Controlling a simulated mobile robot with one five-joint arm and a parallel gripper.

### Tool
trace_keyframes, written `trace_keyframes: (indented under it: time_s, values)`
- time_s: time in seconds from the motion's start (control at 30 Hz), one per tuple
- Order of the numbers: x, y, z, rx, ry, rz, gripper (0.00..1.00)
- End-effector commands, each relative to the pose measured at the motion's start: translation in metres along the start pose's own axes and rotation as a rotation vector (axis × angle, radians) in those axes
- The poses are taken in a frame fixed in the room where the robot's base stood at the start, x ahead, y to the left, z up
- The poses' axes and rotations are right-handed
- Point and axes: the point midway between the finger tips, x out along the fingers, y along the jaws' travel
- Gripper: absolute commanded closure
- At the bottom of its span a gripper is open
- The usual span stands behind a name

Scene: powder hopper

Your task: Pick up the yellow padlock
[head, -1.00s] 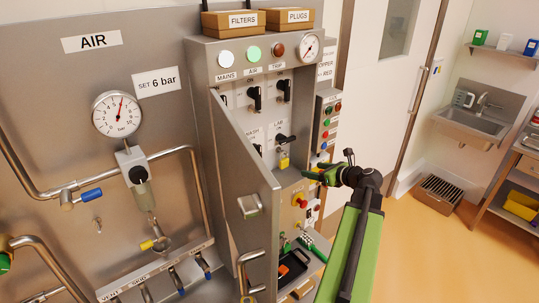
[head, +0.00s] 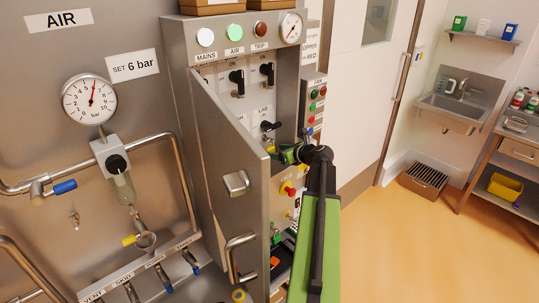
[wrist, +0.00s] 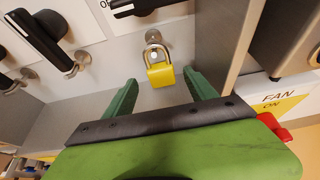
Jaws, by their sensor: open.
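The yellow padlock (wrist: 161,74) hangs by its silver shackle on a metal fitting below a black switch handle (wrist: 135,7), on the pale panel inside the cabinet. My gripper (wrist: 160,82) is open in the wrist view, with its two green fingers to the left and right just below the padlock. The padlock sits between the lines of the fingers, and I see no contact. In the head view my gripper (head: 291,153) reaches into the cabinet opening below the LAB switch (head: 270,127).
The open cabinet door (head: 233,170) stands to the left of my gripper. The cabinet's side wall (wrist: 238,35) is close to the right finger in the wrist view. A red knob (wrist: 276,136) lies at lower right. A black switch handle (wrist: 45,38) is at upper left.

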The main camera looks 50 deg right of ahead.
Motion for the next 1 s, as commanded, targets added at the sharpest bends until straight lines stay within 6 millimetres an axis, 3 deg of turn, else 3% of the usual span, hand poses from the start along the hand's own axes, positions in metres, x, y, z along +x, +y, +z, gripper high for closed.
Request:
trace_keyframes:
  time_s: [0.17, 0.4, 0.63, 1.0]
  values:
    - [0.008, -0.001, -0.001, 0.0, 0.0, 0.0, 0.35]
    - [0.049, -0.004, -0.002, 0.0, 0.0, 0.0, 0.35]
    - [0.051, -0.003, 0.001, 0.001, 0.0, -0.002, 0.35]
    - [0.05, -0.003, 0.0, 0.001, 0.0, -0.002, 0.82]
